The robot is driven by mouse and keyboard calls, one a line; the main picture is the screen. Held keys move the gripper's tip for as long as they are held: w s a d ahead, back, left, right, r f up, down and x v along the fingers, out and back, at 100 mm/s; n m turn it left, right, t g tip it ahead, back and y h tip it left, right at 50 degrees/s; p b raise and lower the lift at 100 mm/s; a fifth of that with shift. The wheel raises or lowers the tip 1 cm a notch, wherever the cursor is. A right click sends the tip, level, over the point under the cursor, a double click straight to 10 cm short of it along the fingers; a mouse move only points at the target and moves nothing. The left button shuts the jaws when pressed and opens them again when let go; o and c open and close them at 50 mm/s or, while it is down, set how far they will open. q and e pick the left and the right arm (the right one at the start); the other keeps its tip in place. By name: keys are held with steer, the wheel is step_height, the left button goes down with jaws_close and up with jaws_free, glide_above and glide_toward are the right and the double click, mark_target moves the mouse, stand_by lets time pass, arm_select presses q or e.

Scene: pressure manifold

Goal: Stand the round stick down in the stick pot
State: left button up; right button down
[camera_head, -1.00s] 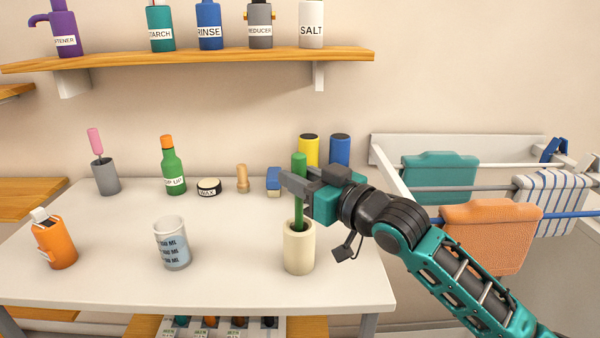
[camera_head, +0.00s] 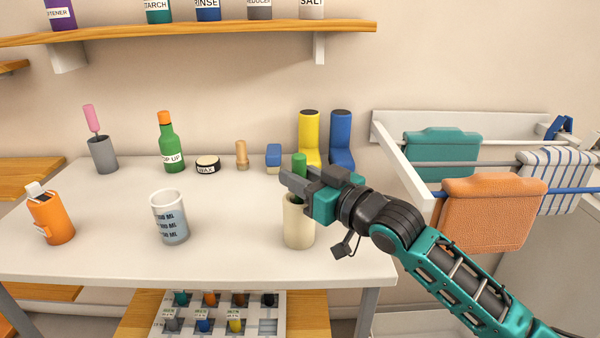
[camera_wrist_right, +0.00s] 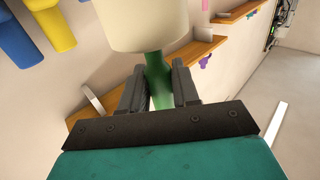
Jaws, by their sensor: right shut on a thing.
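The green round stick (camera_head: 299,164) stands upright, its lower part down inside the cream stick pot (camera_head: 299,229) at the table's front right. My right gripper (camera_head: 289,180) is shut on the stick, just above the pot's rim. In the right wrist view, the stick (camera_wrist_right: 158,78) shows between the two fingers (camera_wrist_right: 159,88), and the pot (camera_wrist_right: 142,22) is close by. The stick's bottom end is hidden inside the pot. My left gripper is not in view.
A measuring cup (camera_head: 169,217) and an orange bottle (camera_head: 50,214) stand to the left on the white table (camera_head: 120,255). Yellow (camera_head: 309,140) and blue (camera_head: 341,140) boots stand behind the gripper. A drying rack (camera_head: 407,170) with cloths is at right.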

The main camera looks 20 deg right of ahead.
steer(key=shift+f, duration=0.15)
steer(key=c, duration=0.8)
jaws_free()
steer(key=shift+o, duration=0.2)
steer(key=shift+s, duration=0.15)
steer(key=v, duration=1.2)
steer(key=shift+s+d, duration=0.15)
steer(key=shift+s, duration=0.15)
